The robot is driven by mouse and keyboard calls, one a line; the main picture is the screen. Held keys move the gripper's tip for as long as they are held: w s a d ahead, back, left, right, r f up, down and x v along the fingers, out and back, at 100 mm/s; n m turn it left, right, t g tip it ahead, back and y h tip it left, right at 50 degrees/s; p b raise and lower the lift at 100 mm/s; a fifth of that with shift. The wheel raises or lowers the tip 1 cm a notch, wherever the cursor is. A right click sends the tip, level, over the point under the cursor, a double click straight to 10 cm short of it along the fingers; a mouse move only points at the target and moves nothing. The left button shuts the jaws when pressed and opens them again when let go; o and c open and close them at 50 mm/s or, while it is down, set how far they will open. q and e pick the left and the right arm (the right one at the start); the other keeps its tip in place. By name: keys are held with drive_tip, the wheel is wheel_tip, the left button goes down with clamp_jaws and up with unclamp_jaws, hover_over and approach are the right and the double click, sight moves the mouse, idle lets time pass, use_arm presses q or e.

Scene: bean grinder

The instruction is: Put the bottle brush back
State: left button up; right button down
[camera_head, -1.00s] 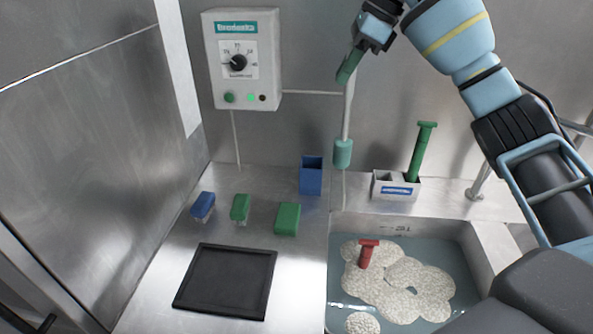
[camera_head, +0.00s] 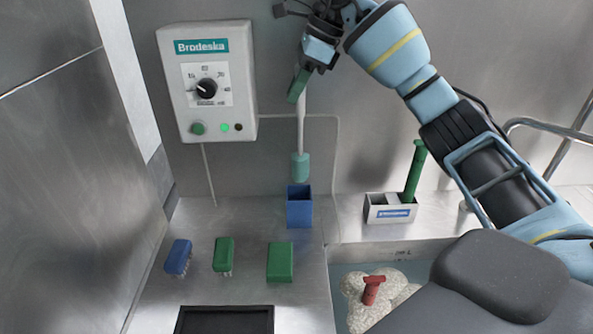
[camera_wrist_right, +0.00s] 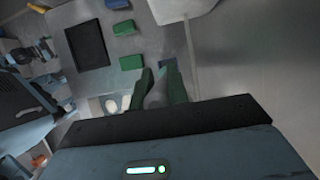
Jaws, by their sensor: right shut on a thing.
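The bottle brush (camera_head: 300,166) has a pale shaft and a teal head, and hangs upright, head down. My right gripper (camera_head: 299,84), with green fingers, is shut on the upper end of its shaft near the back wall. The brush head appears just above the open blue holder (camera_head: 299,209), lined up with it in the head view; whether it is exactly over the opening I cannot tell. In the right wrist view, the green fingers (camera_wrist_right: 158,78) are on either side of the grey brush handle. My left gripper is not in view.
A grey caddy (camera_head: 390,210) with a green-handled tool (camera_head: 414,172) stands right of the holder. A control box (camera_head: 206,82) hangs on the wall. A sink holds a red-handled tool (camera_head: 373,290).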

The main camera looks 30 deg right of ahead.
sight(296, 154)
wheel_tip(296, 154, down, 15)
drive_tip(key=shift+w+r, duration=0.15)
drive_tip(key=shift+r, duration=0.05)
idle(0.4)
drive_tip(key=shift+f, duration=0.2)
drive_tip(key=c, duration=1.4)
unclamp_jaws()
drive_tip(key=shift+o, duration=0.2)
drive_tip(key=shift+r, duration=0.15)
drive_tip(key=v, duration=1.2)
